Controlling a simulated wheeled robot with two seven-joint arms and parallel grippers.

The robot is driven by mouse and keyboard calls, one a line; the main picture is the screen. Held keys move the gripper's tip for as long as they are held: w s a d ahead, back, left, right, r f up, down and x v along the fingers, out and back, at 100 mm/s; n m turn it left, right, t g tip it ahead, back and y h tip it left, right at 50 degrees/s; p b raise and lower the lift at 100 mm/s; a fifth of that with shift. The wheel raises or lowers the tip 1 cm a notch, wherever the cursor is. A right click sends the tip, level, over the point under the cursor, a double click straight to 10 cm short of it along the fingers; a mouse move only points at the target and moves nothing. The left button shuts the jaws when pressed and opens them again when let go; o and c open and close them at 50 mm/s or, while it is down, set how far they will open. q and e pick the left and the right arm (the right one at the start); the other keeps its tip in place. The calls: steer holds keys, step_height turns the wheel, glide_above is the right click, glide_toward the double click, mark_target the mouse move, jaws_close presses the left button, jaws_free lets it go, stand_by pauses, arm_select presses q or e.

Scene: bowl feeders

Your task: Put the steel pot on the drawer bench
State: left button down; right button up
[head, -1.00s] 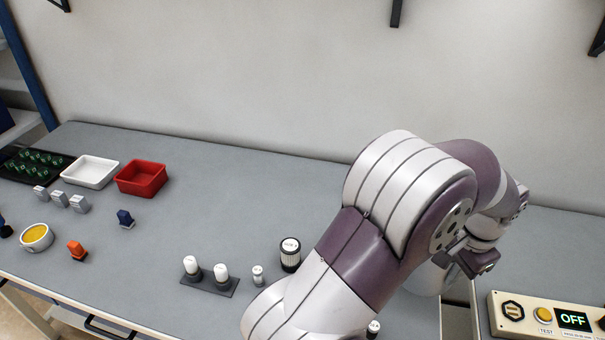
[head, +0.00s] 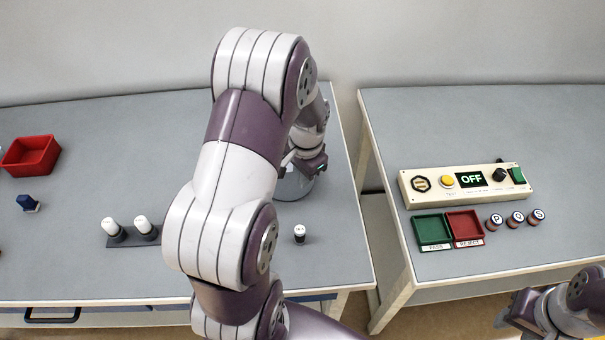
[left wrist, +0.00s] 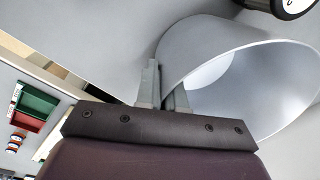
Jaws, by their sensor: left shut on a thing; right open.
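The steel pot (head: 293,186) is at the right end of the left bench in the head view, largely hidden behind my left arm. In the left wrist view it is a wide, smooth grey cylinder (left wrist: 245,85) with an open mouth. My left gripper (head: 318,168) is shut on its wall at the rim; the fingers (left wrist: 165,92) also show in the wrist view. I cannot tell whether the pot touches the bench. The left bench (head: 75,240) has a drawer handle on its front, so it looks like the drawer bench. My right gripper (head: 515,312) is open at the lower right.
A small black-and-white piece (head: 299,234) stands near the pot. A dark holder (head: 130,240) with two white-topped pieces is further left, with a red bin (head: 30,155) behind. A gap separates the right bench (head: 450,115), which carries a control box (head: 465,184) and green and red trays.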

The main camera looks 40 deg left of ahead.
arm_select(q)
steer(key=shift+w+f, duration=0.1)
steer(key=shift+f, duration=0.2)
steer(key=c, duration=1.3)
jaws_free()
steer(key=shift+o, duration=0.2)
step_height(320, 180, up, 12)
steer(key=d, duration=0.1)
steer(key=s+d+f+n+t+h, duration=0.1)
steer(key=s+d+f+n, duration=0.1)
steer(key=s+d+f, duration=0.3)
steer(key=s+d, duration=0.4)
steer(key=d, duration=0.3)
steer(key=shift+s+n, duration=0.25)
steer(key=shift+n, duration=0.05)
